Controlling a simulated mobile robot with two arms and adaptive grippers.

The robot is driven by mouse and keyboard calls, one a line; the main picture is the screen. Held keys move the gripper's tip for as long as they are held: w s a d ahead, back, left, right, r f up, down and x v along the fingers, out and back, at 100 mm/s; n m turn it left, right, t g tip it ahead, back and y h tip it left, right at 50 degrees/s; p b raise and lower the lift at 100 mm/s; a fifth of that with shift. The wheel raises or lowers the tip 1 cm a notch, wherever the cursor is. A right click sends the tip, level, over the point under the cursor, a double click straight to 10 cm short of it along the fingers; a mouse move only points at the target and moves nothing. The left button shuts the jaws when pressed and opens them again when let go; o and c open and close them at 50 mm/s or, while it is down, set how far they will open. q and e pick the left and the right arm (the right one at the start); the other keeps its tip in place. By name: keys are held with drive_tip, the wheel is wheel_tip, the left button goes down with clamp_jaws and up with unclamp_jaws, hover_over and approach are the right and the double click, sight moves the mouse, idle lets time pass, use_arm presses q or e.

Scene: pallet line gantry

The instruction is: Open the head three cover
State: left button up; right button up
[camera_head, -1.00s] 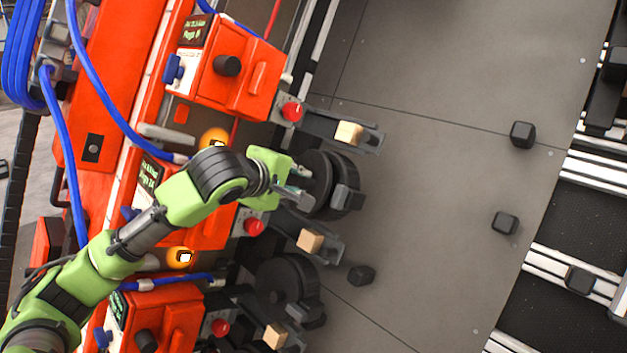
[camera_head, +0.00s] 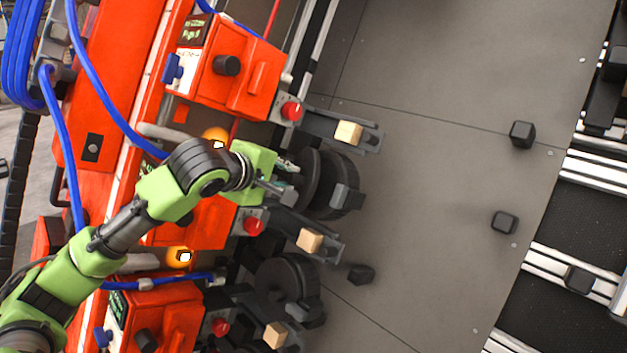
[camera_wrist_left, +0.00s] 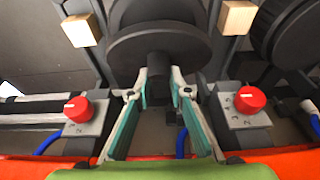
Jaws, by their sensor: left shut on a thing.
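Several orange-red head units stand in a slanted column at the left of the head view, one at the top (camera_head: 235,75) and one at the bottom (camera_head: 168,318). The middle unit (camera_head: 205,225) is partly hidden by my left arm. I cannot read which is head three. My left gripper (camera_head: 285,180) is at the black reel (camera_head: 335,185) beside the middle unit. In the left wrist view its teal-padded fingers (camera_wrist_left: 160,88) flank the reel's dark hub (camera_wrist_left: 158,66) and are shut on it. My right gripper is out of view.
Red knobs (camera_head: 253,226) on grey brackets and wooden blocks (camera_head: 310,240) sit near the reel. Another black reel (camera_head: 285,285) is below. Blue hoses (camera_head: 85,60) run along the units. Grey floor with small dark blocks (camera_head: 505,222) is open to the right.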

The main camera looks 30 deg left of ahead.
use_arm(q)
drive_tip(key=shift+a+r, duration=0.1)
drive_tip(key=shift+a, duration=0.15)
drive_tip(key=shift+s+a+r, duration=0.1)
drive_tip(key=shift+a+r, duration=0.05)
drive_tip(key=shift+a, duration=0.4)
drive_tip(key=shift+s+a+r, duration=0.1)
drive_tip(key=shift+a, duration=0.45)
drive_tip(key=o, duration=0.8)
drive_tip(key=shift+s+a+r+b, duration=0.45)
drive_tip(key=shift+s+r+b, duration=0.25)
drive_tip(key=shift+s, duration=0.65)
drive_tip(key=shift+s+a+r+b, duration=0.5)
drive_tip(key=shift+s+r, duration=0.25)
drive_tip(key=shift+s, duration=0.65)
drive_tip(key=shift+s+a+r+b, duration=0.4)
drive_tip(key=shift+s+r+b, duration=0.35)
drive_tip(key=shift+s, duration=0.6)
drive_tip(key=shift+r, duration=0.1)
